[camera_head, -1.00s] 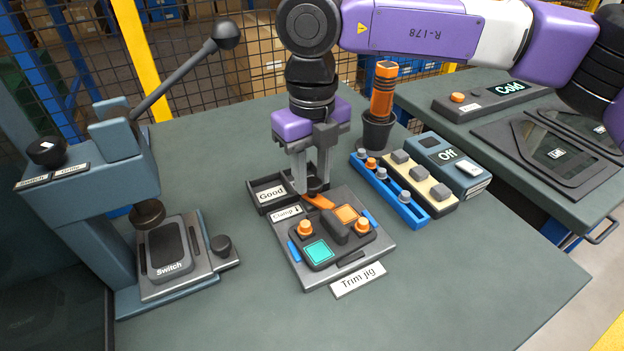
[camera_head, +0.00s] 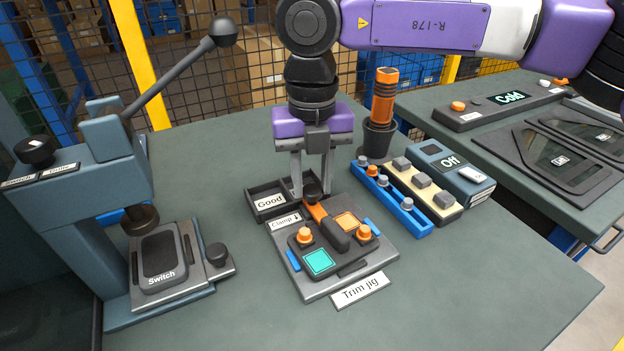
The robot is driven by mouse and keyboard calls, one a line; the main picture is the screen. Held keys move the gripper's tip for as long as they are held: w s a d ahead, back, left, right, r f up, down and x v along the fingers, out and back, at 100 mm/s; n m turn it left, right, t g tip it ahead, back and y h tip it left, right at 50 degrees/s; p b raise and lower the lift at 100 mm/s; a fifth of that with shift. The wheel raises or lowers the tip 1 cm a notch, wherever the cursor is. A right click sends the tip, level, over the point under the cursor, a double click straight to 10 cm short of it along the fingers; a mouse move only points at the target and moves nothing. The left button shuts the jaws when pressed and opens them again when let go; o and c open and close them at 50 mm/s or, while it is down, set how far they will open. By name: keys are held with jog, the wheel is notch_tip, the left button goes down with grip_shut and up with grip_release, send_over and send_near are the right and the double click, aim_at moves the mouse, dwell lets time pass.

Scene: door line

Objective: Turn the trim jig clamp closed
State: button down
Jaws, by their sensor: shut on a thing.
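The trim jig (camera_head: 318,290) is a grey plate on the bench, with a dark part (camera_head: 345,265) on it bearing orange knobs, a teal square and an orange square. The clamp (camera_head: 317,213) is an orange lever with a dark knob at its far end and a dark bar reaching over the middle of the part. My gripper (camera_head: 313,189) points down at the jig's far edge, shut on the clamp's knob, one finger on each side. The exact finger contact is small and partly hidden.
A black "Good" tray (camera_head: 264,188) stands just behind the jig. A lever press (camera_head: 120,200) is at left. A blue rack (camera_head: 392,200), a box reading "Off" (camera_head: 452,170) and an orange-handled tool (camera_head: 382,100) are at right. The front bench is clear.

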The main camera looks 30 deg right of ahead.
aim_at(312, 189)
jog(key=shift+r, duration=0.1)
jog(key=c, duration=1)
grip_release()
jog(key=shift+c, duration=0.2)
notch_tip(312, 189, up, 8)
jog(key=shift+f+p, duration=0.15)
jog(key=shift+p, duration=0.2)
